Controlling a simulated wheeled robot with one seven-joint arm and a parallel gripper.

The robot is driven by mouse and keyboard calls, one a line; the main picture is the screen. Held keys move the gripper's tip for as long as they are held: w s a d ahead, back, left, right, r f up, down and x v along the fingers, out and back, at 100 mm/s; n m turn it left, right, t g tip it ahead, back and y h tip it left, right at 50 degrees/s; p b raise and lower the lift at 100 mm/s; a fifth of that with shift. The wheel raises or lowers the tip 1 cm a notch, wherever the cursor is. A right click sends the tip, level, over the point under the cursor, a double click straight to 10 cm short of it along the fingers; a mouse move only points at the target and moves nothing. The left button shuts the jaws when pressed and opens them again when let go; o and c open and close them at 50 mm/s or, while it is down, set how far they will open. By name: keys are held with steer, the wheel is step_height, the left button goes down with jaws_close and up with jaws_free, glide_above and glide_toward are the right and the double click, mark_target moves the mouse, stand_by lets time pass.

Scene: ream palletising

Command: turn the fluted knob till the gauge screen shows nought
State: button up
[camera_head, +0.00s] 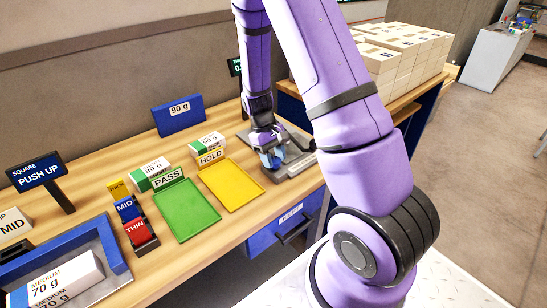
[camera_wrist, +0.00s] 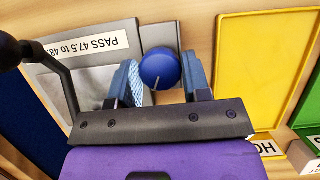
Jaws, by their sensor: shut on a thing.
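The blue fluted knob (camera_wrist: 159,68) has a pale pointer line and sits on a grey mount in the wrist view. My gripper (camera_wrist: 160,80) is shut on it, one blue finger on each side. In the head view my gripper (camera_head: 272,152) is down at the grey gauge base (camera_head: 297,168), and the knob is hard to make out there. The gauge screen (camera_head: 235,67) is a dark panel with green digits behind my arm. Only a leading "0." can be read; the rest is hidden.
A yellow HOLD tray (camera_head: 233,187) and a green PASS tray (camera_head: 187,211) lie left of the gauge, with reams behind them. A black lever arm (camera_wrist: 58,62) is beside my gripper. Stacked reams (camera_head: 405,50) stand at the back right.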

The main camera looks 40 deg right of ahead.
steer(key=shift+m, duration=0.5)
steer(key=o, duration=0.9)
steer(key=shift+o, duration=0.2)
steer(key=v, duration=1)
steer(key=shift+d+r, duration=0.2)
steer(key=shift+r, duration=0.2)
steer(key=shift+w, duration=0.15)
steer(key=s+a+r+t, duration=0.3)
steer(key=s+r, duration=0.1)
steer(key=r, duration=0.5)
steer(key=s+a+r+t, duration=0.25)
steer(key=s+r, duration=0.25)
steer(key=r, duration=0.3)
steer(key=s+a+r+t, duration=0.2)
steer(key=s+r, duration=0.1)
steer(key=s, duration=0.4)
steer(key=s+a+r+t, duration=0.2)
steer(key=s+a+r, duration=0.1)
steer(key=s, duration=0.4)
steer(key=shift+a+r, duration=0.25)
steer(key=shift+r, duration=0.4)
